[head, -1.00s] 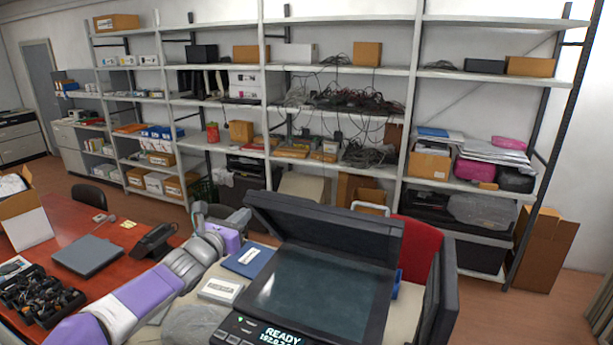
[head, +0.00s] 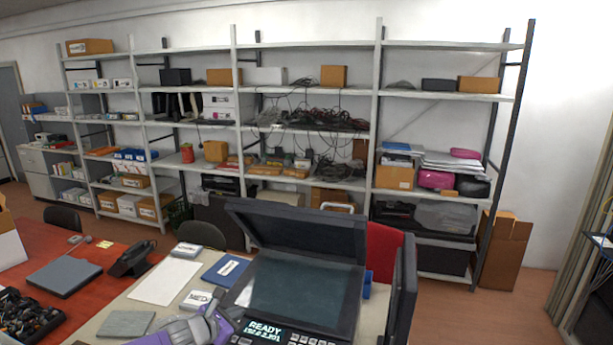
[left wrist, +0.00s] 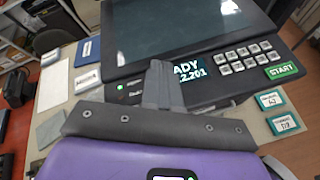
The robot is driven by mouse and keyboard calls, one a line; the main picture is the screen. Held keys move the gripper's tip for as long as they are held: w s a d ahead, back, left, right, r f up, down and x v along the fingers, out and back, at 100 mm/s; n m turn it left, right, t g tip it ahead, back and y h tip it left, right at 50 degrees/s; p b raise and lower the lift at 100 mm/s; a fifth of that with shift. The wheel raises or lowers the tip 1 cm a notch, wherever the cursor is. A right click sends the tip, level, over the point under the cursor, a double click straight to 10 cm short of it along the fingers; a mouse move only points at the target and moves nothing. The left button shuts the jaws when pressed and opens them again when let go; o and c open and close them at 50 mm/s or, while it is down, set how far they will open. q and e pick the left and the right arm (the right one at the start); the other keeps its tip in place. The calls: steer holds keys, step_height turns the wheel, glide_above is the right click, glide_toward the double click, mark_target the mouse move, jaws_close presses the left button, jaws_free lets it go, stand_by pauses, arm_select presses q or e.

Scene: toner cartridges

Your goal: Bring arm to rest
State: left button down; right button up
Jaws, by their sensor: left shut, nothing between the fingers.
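My left gripper (head: 217,304) is low in the head view, at the left front corner of the printer (head: 300,285). In the left wrist view its two fingers (left wrist: 161,72) are together with nothing between them, over the front edge of the printer's control panel (left wrist: 225,68). The printer's lid is raised and its display reads READY. My right gripper is in neither view.
The cream table (head: 88,327) holds a blue booklet (head: 225,269), a white sheet (head: 166,281) and small boxes left of the printer. Two teal-edged boxes (left wrist: 270,99) lie right of the panel. A red desk (head: 78,252) is at left. Shelves line the back wall.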

arm_select(q)
steer(key=s+d+f+m+g+y, duration=0.1)
steer(key=s+d+f+m+g, duration=0.15)
steer(key=s+f+m, duration=0.65)
steer(key=s+d+f+g+y, duration=0.1)
steer(key=s+f+g, duration=0.3)
steer(key=f, duration=1)
steer(key=s+d+f+m+g, duration=0.25)
steer(key=s+f+m, duration=0.4)
steer(key=s, duration=0.45)
steer(key=s+d+f+m+g, duration=0.25)
steer(key=s+f+m, duration=0.45)
steer(key=s, duration=0.5)
step_height(320, 180, down, 13)
steer(key=m+h+b, duration=0.1)
steer(key=b, duration=1.3)
steer(key=shift+w+r, duration=0.15)
steer(key=shift+w, duration=0.05)
steer(key=shift+s+t, duration=0.1)
steer(key=shift+t, duration=0.15)
